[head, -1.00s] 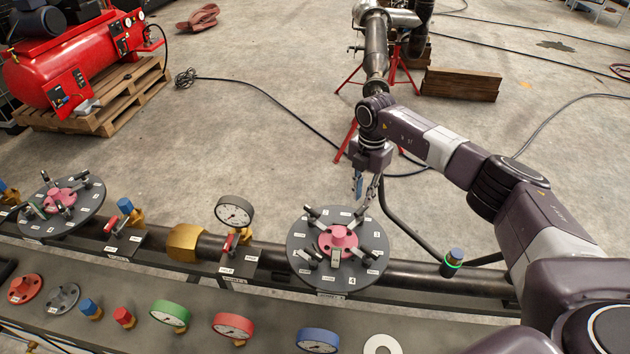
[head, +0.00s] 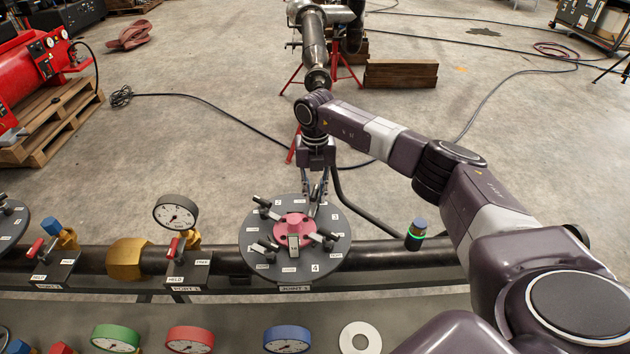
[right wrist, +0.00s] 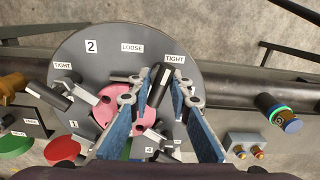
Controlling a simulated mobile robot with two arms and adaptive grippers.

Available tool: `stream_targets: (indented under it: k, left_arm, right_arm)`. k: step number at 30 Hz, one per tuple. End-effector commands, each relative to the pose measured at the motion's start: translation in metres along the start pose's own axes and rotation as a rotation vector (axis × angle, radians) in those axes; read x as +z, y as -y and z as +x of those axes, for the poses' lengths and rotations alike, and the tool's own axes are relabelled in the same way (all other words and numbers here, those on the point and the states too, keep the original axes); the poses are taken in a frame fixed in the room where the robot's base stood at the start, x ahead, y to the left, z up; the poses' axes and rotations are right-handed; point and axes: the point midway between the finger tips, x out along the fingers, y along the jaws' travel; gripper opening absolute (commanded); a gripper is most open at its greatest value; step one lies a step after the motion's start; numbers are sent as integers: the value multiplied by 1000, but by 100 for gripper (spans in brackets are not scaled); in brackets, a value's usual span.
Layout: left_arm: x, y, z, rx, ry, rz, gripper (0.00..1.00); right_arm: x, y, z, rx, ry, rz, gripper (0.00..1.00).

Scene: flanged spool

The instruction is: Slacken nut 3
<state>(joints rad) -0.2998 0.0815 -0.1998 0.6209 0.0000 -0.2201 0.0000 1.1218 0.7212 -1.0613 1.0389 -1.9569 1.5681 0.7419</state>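The round grey plate of joint 1 (head: 335,256) carries a pink hub (head: 294,227) ringed by nuts with black lever handles. My right gripper (head: 317,197) points down over the plate's upper right part. In the right wrist view its blue-padded fingers (right wrist: 160,88) are open on either side of a black lever handle (right wrist: 158,92), which points towards a TIGHT label. That lever is at the upper right, apparently nut 3's. Contact cannot be told. My left gripper is out of view.
A pressure gauge (head: 176,212) and red-handled valve stand left of the plate; a green-ringed button (head: 417,235) stands right. Green, red and blue gauges and a white ring (head: 360,339) lie in front.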

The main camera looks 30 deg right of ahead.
Motion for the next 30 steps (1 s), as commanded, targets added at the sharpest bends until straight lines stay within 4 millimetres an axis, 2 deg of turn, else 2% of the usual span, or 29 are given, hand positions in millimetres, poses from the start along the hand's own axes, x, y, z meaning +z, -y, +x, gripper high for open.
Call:
stream_targets:
  k: [1, 12, 30]
  left_arm:
    - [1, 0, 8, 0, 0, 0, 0]
    - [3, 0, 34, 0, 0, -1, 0]
    - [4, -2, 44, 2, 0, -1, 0]
  right_arm:
    - [1, 0, 4, 0, 2, -62, 17]
    - [0, 0, 3, 0, 1, -547, 17]
    - [0, 0, 0, -1, 0, -1291, 17]
